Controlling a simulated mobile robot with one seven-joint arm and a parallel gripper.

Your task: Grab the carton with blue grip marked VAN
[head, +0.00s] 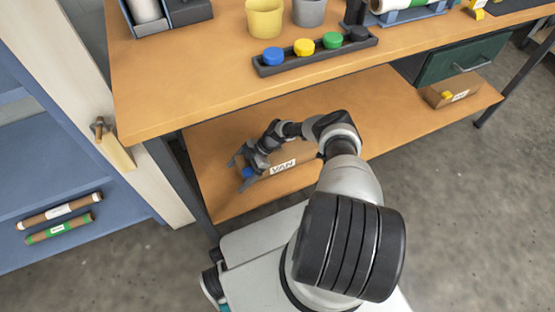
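The carton marked VAN (283,167) is a brown box on the lower wooden shelf of the bench, with a white label facing front. Its blue grip (247,173) shows at the carton's left end. My gripper (238,174) is at that left end, over the carton. Its dark fingers are spread, with the blue grip between them. I cannot tell whether the fingers touch it. My wrist and arm cover part of the carton's top and right side.
Another carton with a yellow grip (451,93) lies at the lower shelf's right end, below a green drawer (464,58). The bench top (180,90) overhangs the shelf. A blue rack (50,150) with rolls stands left. The shelf between the cartons is mostly clear.

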